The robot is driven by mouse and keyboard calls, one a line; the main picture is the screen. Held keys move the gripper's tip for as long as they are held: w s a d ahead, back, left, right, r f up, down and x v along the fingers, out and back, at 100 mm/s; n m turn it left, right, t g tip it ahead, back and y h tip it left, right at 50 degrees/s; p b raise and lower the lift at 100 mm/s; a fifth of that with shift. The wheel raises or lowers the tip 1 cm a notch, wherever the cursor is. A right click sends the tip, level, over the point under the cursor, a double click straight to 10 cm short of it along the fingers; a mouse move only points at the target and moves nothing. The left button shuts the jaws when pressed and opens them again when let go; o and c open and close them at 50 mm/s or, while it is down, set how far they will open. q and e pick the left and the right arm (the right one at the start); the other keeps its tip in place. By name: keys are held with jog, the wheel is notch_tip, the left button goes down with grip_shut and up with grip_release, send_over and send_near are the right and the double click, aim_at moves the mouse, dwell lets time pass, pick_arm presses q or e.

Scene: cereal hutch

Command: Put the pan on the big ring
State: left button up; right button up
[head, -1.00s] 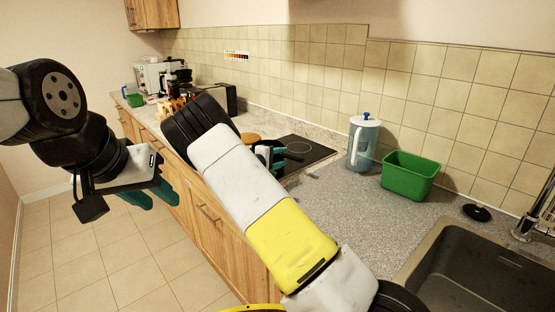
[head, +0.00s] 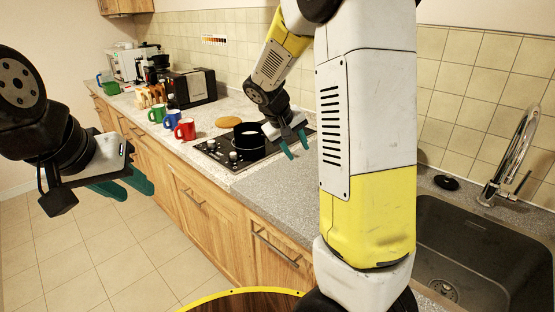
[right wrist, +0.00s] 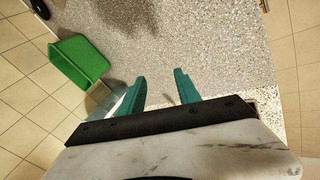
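The black pan (head: 250,136) stands upright on the black hob (head: 216,153), near its middle in the head view. I cannot tell which ring is under it; the big ring is not clearly visible, as the pan and my right arm cover much of the hob. My right gripper (head: 298,149) is open and empty, just right of the pan, pointing down over the hob's right edge. In the right wrist view its teal fingers (right wrist: 160,84) are apart, with speckled worktop behind them. My left gripper (head: 136,193) is open and empty over the floor at the left.
Red (head: 186,129), blue (head: 172,119) and green mugs (head: 157,113) stand left of the hob. A black toaster (head: 192,87) stands further back. The right wrist view shows a green bin (right wrist: 80,60). The sink (head: 470,240) is at right.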

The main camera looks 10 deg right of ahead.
jog(key=s+a+r+t+y, duration=0.1)
jog(key=s+a+r+y, duration=0.2)
jog(key=s, duration=0.9)
jog(key=s+a+r+m+t+y, duration=0.1)
jog(key=s+a+r+y, duration=0.3)
jog(key=s, duration=0.8)
notch_tip(320, 180, up, 3)
jog(key=shift+s+a+f+t, duration=0.1)
jog(key=shift+s+a+t, duration=0.25)
jog(key=shift+a, duration=0.65)
jog(key=shift+w, duration=0.1)
